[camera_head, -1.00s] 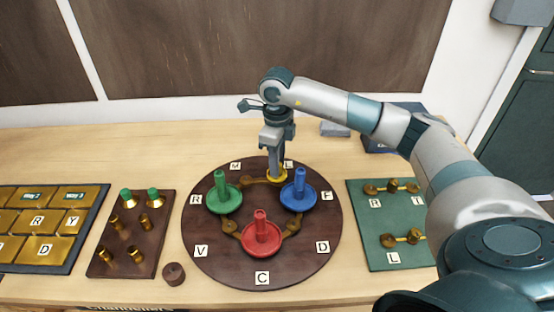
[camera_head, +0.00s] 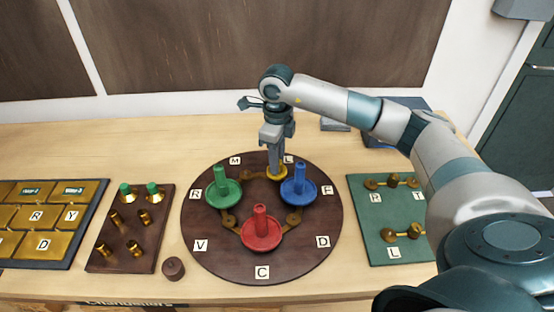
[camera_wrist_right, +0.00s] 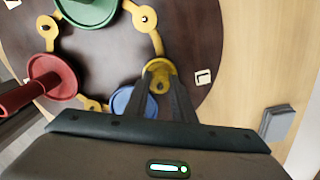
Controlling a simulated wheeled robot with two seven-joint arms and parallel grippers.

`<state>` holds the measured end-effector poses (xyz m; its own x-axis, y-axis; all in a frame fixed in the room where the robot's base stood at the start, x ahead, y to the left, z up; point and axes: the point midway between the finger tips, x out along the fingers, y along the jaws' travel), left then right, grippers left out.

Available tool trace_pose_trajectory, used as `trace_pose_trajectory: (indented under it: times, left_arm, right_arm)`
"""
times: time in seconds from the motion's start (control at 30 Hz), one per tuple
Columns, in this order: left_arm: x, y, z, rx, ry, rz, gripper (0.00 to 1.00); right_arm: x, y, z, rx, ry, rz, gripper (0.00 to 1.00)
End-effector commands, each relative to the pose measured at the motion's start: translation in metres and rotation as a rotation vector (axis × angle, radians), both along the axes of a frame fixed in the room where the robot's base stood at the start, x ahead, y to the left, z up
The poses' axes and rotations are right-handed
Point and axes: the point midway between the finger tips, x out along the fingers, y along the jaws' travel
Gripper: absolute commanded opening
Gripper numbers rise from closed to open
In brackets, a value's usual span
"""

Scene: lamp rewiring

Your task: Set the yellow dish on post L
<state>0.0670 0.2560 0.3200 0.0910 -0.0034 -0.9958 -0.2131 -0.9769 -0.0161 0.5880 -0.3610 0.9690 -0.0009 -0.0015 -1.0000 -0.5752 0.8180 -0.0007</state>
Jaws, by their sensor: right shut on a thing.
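The yellow dish (camera_head: 277,173) is at the back of the round dark board (camera_head: 212,250), beside the L label (camera_head: 288,160). In the right wrist view the yellow dish (camera_wrist_right: 158,68) lies between and under my fingertips. My right gripper (camera_head: 275,165) points straight down and is shut on it. Post L is hidden beneath the dish and fingers, so I cannot tell whether the dish is fully seated. My left gripper is out of view.
Green (camera_head: 222,195), blue (camera_head: 298,193) and red (camera_head: 262,235) dishes stand on the board close by. A brown block of brass fittings (camera_head: 130,230) and a gold-tiled tray (camera_head: 45,225) are left. A green panel (camera_head: 388,215) is right.

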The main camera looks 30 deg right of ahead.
Motion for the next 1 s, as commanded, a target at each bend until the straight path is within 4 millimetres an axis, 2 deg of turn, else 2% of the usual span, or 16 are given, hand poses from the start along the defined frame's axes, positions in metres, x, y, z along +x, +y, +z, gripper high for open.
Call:
trace_pose_trajectory:
  times: [0.33, 0.37, 0.43, 0.8, 1.0]
  left_arm:
    - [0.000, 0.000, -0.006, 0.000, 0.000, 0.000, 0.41]
    - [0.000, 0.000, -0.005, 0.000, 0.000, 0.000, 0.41]
    - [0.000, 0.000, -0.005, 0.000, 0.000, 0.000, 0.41]
    - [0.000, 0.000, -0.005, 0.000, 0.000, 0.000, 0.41]
    - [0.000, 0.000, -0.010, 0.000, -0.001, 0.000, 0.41]
  right_arm:
    - [0.000, 0.000, -0.007, 0.000, 0.000, 0.000, 0.00]
    - [0.000, 0.000, -0.006, 0.000, 0.000, 0.000, 0.28]
    - [0.000, 0.000, -0.006, 0.000, 0.000, 0.000, 0.44]
    - [0.000, 0.000, -0.005, 0.000, 0.000, 0.000, 0.45]
    - [0.001, 0.000, 0.007, 0.001, -0.002, 0.000, 0.45]
